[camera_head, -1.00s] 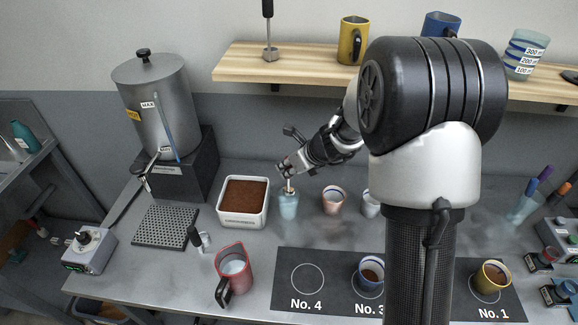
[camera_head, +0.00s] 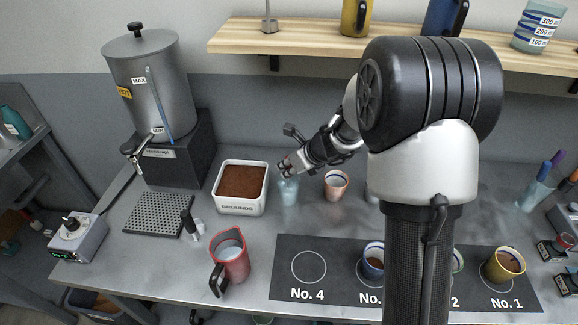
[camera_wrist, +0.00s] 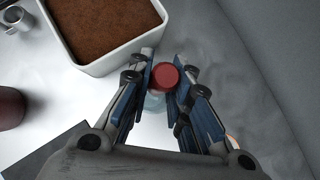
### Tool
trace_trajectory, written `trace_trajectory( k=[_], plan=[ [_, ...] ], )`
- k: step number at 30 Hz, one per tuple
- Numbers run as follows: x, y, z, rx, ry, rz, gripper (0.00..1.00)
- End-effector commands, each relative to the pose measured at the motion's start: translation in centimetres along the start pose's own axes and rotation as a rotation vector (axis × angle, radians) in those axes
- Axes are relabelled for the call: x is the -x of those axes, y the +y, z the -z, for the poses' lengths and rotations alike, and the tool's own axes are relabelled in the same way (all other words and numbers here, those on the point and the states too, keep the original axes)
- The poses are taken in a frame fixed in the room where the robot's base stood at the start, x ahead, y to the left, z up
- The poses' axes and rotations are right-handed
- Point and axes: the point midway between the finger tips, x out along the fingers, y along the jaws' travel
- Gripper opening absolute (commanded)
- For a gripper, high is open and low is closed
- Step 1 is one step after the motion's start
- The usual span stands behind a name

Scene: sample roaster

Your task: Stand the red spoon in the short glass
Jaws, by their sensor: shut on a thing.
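My gripper (camera_head: 287,170) is at the back of the counter, pointing down just above a small pale blue glass (camera_head: 289,193). In the wrist view my gripper (camera_wrist: 163,88) is shut on the red spoon (camera_wrist: 164,76), whose round red end shows between the fingers. Part of the glass (camera_wrist: 153,103) shows beneath the spoon. The spoon's lower end is hidden, so I cannot tell how deep it reaches into the glass.
A white grounds box (camera_head: 241,208) stands close to the left of the glass. A pinkish cup (camera_head: 336,187) stands to the right. A red pitcher (camera_head: 231,262) is in front, left of the black numbered mat (camera_head: 330,282). A wooden shelf (camera_head: 300,42) hangs behind.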

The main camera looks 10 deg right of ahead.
Motion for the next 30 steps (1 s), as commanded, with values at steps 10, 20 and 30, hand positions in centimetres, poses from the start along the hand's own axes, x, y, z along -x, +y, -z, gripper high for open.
trace_trajectory(
  k=[10, 20, 30],
  plan=[
    [0.1, 0.0, -0.1, 0.000, -0.001, 0.000, 0.32],
    [0.1, 0.0, -0.1, 0.000, 0.000, 0.000, 0.42],
    [2.7, -0.1, -0.1, 0.000, -0.003, 0.004, 0.42]
  ],
)
